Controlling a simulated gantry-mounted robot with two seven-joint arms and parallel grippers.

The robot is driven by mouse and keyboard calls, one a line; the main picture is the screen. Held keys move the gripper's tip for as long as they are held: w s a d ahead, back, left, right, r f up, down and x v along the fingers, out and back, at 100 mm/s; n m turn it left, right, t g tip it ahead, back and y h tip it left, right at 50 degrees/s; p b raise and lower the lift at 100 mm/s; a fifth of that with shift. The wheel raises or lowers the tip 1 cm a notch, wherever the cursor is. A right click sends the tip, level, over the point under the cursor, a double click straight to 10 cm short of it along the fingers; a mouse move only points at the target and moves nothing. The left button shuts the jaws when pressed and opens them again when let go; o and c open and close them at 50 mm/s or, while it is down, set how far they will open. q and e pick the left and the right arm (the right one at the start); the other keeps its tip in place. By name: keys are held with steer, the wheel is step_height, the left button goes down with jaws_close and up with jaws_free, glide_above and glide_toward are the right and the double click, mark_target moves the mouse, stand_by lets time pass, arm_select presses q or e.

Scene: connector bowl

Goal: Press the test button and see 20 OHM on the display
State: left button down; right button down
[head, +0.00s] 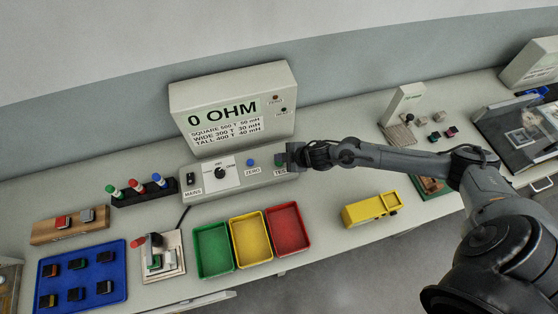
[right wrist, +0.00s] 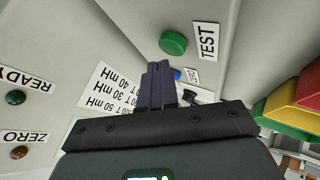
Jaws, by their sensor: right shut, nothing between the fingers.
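The meter box (head: 235,105) stands at the back of the bench, and its display (head: 222,113) reads 0 OHM. My right gripper (head: 288,155) is shut and empty at the panel's right end. In the right wrist view its fingertips (right wrist: 159,66) appear just short of the button; contact cannot be told. My left gripper is out of view.
Green, yellow and red trays (head: 213,249) stand in front of the panel. A yellow toy truck (head: 370,209) is to their right. A blue tray (head: 84,298) with several dark parts and a rack of colored-topped pieces (head: 145,196) are at left.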

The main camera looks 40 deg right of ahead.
steer(key=shift+f, duration=0.25)
steer(key=shift+f, duration=0.4)
stand_by(0.6)
steer(key=shift+f+b, duration=0.15)
steer(key=shift+b, duration=0.15)
stand_by(0.4)
steer(key=shift+r+p, duration=0.85)
steer(key=shift+p, duration=0.1)
steer(key=shift+r, duration=0.15)
